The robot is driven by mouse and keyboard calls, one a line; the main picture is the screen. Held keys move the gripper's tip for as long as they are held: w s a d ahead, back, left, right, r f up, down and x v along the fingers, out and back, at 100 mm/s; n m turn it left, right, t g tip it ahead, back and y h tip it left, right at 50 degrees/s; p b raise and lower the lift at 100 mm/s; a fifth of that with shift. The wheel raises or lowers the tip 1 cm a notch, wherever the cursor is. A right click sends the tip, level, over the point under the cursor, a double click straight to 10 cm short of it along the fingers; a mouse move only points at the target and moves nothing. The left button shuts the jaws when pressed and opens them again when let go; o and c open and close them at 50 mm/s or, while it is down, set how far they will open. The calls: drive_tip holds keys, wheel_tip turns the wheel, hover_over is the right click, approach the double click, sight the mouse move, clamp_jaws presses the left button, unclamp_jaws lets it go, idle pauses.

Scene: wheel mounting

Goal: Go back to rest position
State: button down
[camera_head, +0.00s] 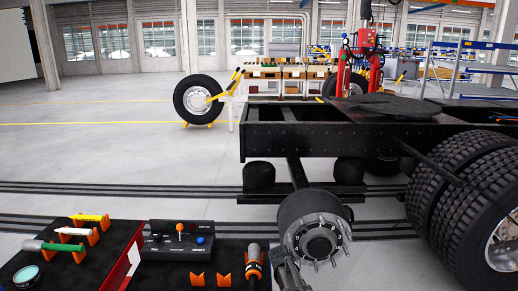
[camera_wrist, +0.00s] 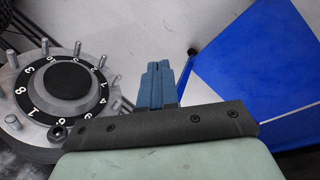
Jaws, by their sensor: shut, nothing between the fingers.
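My gripper (camera_wrist: 158,68) shows in the wrist view with its two blue fingers together and nothing between them. The wheel hub (camera_wrist: 62,88) is at the left of that view, with a ring of studs and a black numbered ring around a dark centre cap. The fingers are to the right of the hub and look apart from it. In the head view the bare hub (camera_head: 316,238) sits at the end of the truck axle, with studs sticking out. My gripper cannot be made out clearly in the head view.
A tool table (camera_head: 60,276) with coloured tools and a control box (camera_head: 178,240) stands at the front left. The truck frame (camera_head: 330,135) and double rear tyres (camera_head: 480,195) fill the right. A spare wheel (camera_head: 198,99) stands behind. A blue panel (camera_wrist: 250,75) lies right of my fingers.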

drive_tip(key=s+d+f+m+g+y, duration=0.1)
drive_tip(key=s+d+f+m+g, duration=0.1)
drive_tip(key=s+f, duration=0.85)
drive_tip(key=s+d+f+m+g, duration=0.2)
drive_tip(key=s+f, duration=0.5)
drive_tip(key=s, duration=0.7)
drive_tip(key=s+f+m+g+y, duration=0.1)
drive_tip(key=s+f+m+g, duration=0.1)
drive_tip(key=s, duration=1.2)
drive_tip(key=s+f+m+g+y, duration=0.1)
drive_tip(key=s+f+m+g, duration=0.2)
drive_tip(key=s, duration=1.1)
drive_tip(key=shift+f, duration=0.15)
